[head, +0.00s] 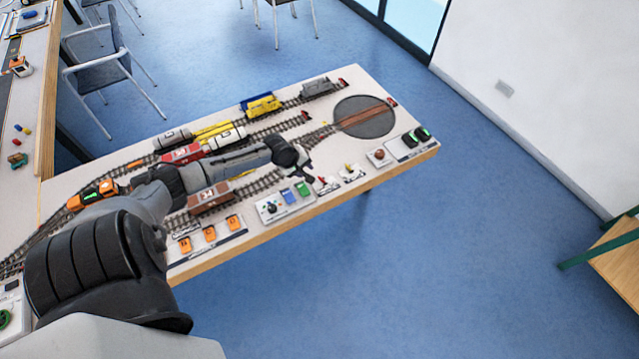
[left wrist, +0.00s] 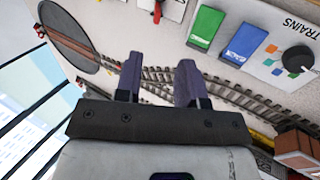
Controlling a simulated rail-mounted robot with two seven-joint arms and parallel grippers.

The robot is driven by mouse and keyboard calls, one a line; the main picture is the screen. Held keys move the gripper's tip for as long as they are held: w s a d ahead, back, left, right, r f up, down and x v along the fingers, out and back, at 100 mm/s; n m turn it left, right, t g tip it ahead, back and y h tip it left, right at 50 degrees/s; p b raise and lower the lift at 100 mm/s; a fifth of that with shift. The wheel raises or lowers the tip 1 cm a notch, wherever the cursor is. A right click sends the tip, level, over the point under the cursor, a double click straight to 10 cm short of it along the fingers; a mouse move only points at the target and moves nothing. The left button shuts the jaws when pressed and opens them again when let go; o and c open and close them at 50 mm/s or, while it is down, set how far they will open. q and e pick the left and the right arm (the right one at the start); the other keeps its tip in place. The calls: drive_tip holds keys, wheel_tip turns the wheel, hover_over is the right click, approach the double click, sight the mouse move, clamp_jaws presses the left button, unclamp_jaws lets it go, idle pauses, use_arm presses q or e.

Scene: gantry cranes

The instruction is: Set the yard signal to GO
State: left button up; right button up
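My left gripper (head: 303,170) hangs over the tabletop layout, above the track near the front controls. In the left wrist view its two fingers (left wrist: 158,82) are apart with nothing between them. No part is readable as the yard signal. Closest to the gripper are a small red-handled lever (head: 322,181) and a white panel with a black knob (head: 271,207), a blue block (head: 287,195) and a green block (head: 303,188). In the left wrist view the green block (left wrist: 206,27), blue block (left wrist: 243,43) and knob (left wrist: 298,59) show clear of the fingers. My right gripper is out of view.
Toy wagons stand on the tracks, including a brown wagon (head: 210,199) and a yellow wagon (head: 262,105). A round turntable (head: 364,116) lies at the right end. Green-lit black controls (head: 415,137) sit at the right corner. Blue floor (head: 430,260) is open beyond the table edge.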

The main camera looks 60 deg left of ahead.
sight(319, 178)
use_arm(q)
drive_tip(key=b+x, duration=0.4)
drive_tip(key=x, duration=0.8)
drive_tip(key=shift+w+a, duration=0.15)
drive_tip(key=shift+w, duration=0.05)
drive_tip(key=shift+w+f+b, duration=0.35)
drive_tip(key=shift+f, duration=0.25)
clamp_jaws()
